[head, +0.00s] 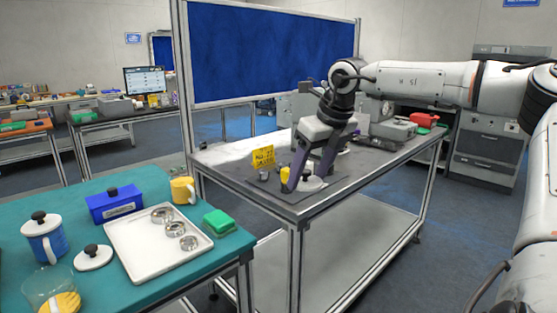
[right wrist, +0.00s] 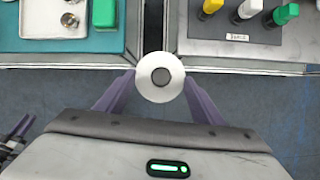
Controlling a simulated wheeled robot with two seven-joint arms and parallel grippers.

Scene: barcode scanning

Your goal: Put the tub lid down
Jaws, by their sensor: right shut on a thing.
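My right gripper (head: 312,181) is shut on a round white lid (head: 313,185) with a dark knob. In the right wrist view the lid (right wrist: 147,88) sits level between the purple fingertips (right wrist: 160,82), with the gap between two tables below it. It looks apart from both tabletops, but its height is hard to judge. A similar white lid (head: 93,259) with a black knob lies on the teal table. At the left edge of the right wrist view, part of what seems to be my left gripper (right wrist: 22,126) shows; its jaws are unclear.
The teal table (head: 150,284) bears a white tray (head: 142,259) with metal rings, a blue box (head: 115,208), a yellow mug (head: 183,190), a green block (head: 221,223) and a lidded blue mug (head: 42,238). The grey table (head: 293,211) has a yellow sign (head: 263,157) and capped containers (right wrist: 248,9).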

